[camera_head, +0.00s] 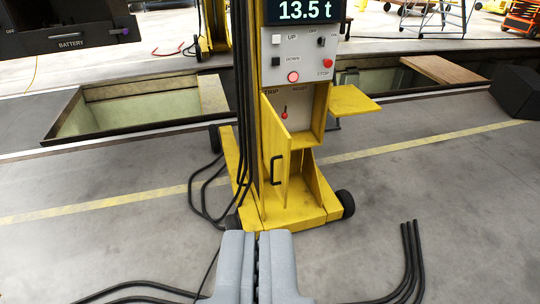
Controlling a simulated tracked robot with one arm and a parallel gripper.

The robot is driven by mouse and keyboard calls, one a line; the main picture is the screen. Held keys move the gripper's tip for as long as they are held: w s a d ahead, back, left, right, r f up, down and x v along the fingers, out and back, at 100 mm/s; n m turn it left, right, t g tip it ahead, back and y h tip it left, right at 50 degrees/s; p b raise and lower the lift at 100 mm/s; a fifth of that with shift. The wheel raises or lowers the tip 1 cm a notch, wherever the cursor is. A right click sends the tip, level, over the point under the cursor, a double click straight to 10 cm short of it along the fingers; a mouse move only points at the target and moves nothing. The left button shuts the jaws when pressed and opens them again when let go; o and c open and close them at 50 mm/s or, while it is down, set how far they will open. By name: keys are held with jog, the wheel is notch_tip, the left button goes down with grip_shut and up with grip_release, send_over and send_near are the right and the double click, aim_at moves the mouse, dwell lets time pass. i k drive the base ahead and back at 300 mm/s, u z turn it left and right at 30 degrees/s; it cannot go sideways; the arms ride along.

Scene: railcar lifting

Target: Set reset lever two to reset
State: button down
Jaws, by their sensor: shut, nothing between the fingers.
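A yellow lifting jack column (243,80) stands ahead with a grey control panel (293,55) and a display reading 13.5 t. Below the panel is an open recess with TRIP and RESET labels and a small lever (284,114) with a red tip. The lever is too small to tell its setting surely. No number two can be read on it. A yellow door (275,150) with a black handle (277,170) stands swung open at the recess's left side. My gripper (258,236) is shut and empty at the bottom middle, apart from the jack and the lever.
A yellow shelf (354,101) juts out right of the recess. Black cables (203,190) lie left of the jack's base, and more cables (411,265) at lower right. Open floor pits (135,105) lie behind. A dark box (518,90) sits far right. Floor in front is mostly clear.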

aim_at(285, 116)
jog(key=z, duration=0.1)
jog(key=i, duration=1)
jog(key=u, duration=0.1)
